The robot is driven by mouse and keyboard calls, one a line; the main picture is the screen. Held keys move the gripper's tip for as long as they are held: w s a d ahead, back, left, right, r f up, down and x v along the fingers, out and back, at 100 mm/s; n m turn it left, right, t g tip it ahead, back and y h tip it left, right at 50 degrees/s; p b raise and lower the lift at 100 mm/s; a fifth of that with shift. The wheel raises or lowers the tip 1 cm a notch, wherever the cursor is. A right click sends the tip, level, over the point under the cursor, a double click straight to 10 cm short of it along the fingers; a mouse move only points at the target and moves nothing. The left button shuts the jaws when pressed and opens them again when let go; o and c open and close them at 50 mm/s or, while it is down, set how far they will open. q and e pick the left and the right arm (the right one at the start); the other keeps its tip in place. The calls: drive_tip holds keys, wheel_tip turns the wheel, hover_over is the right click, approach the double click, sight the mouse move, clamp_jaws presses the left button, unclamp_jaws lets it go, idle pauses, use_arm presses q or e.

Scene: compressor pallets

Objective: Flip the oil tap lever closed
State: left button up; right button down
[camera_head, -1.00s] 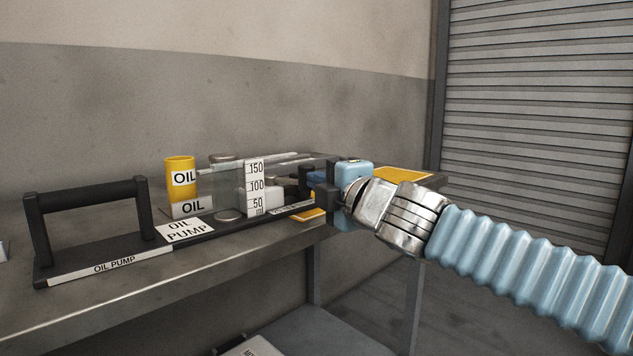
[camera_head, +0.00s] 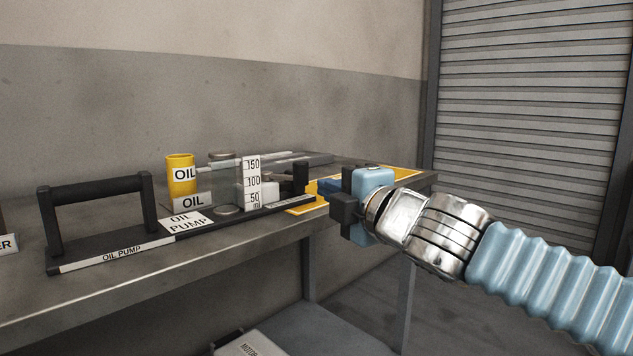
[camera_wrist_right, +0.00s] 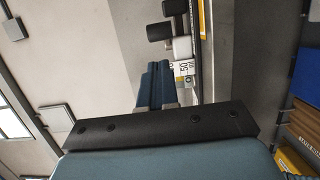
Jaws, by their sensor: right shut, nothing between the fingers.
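The oil pump assembly, with its black base (camera_head: 185,237), lies along the bench. It carries a yellow oil can (camera_head: 181,175), a clear tube and a white scale (camera_head: 252,184) marked 50 to 150. At its right end stands a black upright part (camera_head: 301,178), perhaps the oil tap lever; I cannot be sure. Black cylinders (camera_wrist_right: 160,31) and a white piece show beyond my fingers in the right wrist view. My right gripper (camera_head: 326,188) is shut and empty, just right of the black upright, seemingly apart from it. Its blue fingers show in the wrist view (camera_wrist_right: 155,86). My left gripper is out of view.
The grey bench (camera_head: 130,285) has a yellow-bordered area (camera_head: 405,172) at its right end. A black carrying handle (camera_head: 97,189) rises at the assembly's left. A labelled item (camera_head: 250,345) sits on the lower shelf. Open floor lies right of the bench.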

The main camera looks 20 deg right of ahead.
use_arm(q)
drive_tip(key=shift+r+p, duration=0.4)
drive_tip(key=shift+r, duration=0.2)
use_arm(e)
drive_tip(key=v, duration=0.4)
drive_tip(key=shift+s+d, duration=0.3)
drive_tip(key=shift+d, duration=0.2)
